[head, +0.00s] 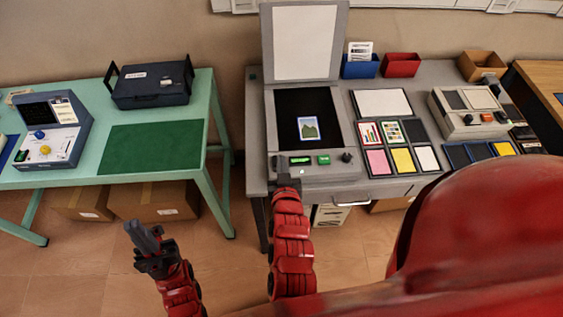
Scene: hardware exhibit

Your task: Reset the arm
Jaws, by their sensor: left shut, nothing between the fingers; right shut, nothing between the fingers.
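My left gripper (142,233) is dark grey at the end of a red arm. My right gripper (286,182) is at the end of another red segmented arm. It appears at the front edge of the grey desk, just below the scanner's front panel, with its fingers small and partly hidden. It is shut with nothing seen in it. I cannot tell whether it touches the desk. A large red part of my own body covers the lower right.
The grey desk (256,130) carries an open-lidded scanner (284,105) with a picture card (308,128) on its glass, several colour cards, bins and a control device (468,112). The green table (112,148) holds a dark case (152,84) and a blue device (50,130). Boxes (155,202) stand below.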

